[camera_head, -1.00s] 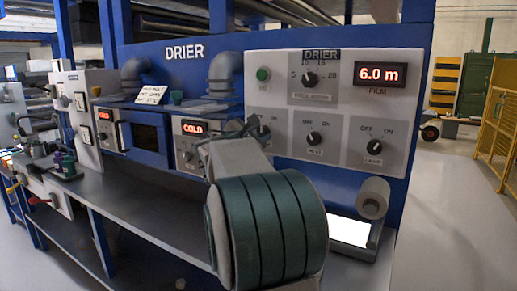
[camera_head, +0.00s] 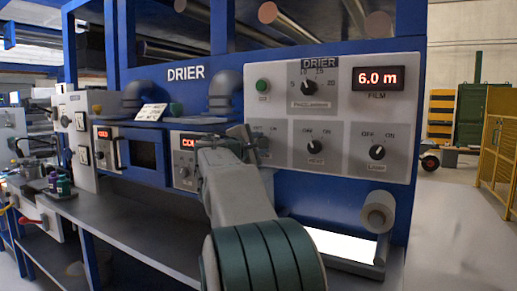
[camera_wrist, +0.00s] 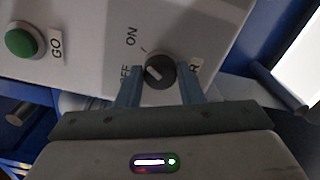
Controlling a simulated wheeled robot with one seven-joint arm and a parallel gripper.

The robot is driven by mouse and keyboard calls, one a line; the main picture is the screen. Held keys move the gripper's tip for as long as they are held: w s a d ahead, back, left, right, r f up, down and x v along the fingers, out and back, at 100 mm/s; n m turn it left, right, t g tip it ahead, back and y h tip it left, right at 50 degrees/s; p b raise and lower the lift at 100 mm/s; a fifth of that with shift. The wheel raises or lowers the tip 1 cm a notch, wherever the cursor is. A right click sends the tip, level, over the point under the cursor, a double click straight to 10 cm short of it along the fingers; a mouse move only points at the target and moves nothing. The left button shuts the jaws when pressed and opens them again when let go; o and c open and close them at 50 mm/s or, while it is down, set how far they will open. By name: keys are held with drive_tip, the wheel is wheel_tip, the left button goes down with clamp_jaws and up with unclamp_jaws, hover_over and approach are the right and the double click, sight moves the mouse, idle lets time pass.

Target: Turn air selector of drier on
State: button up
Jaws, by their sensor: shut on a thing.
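The air selector (camera_wrist: 161,75) is a dark round knob on the drier's pale panel, with OFF and ON labels beside it and a partly covered label at its right. In the wrist view, my gripper (camera_wrist: 158,85) has one finger on each side of the knob and is shut on it. A pale mark shows on the knob's face, towards OFF's side. I cannot tell its exact setting. In the head view my gripper (camera_head: 243,143) is at the panel's lower left and hides part of the selector's area.
The green GO button (camera_wrist: 22,43) is left of the knob in the wrist view. The heat knob (camera_head: 312,146) and lamp knob (camera_head: 377,152) are to the right. A pale roller (camera_head: 378,215) sticks out below the panel. The bench (camera_head: 130,232) runs left.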

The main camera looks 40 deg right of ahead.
drive_tip(key=shift+f, duration=0.1)
drive_tip(key=o, duration=1)
drive_tip(key=shift+c, duration=0.2)
drive_tip(key=v, duration=1.4)
drive_tip(key=shift+d, duration=0.1)
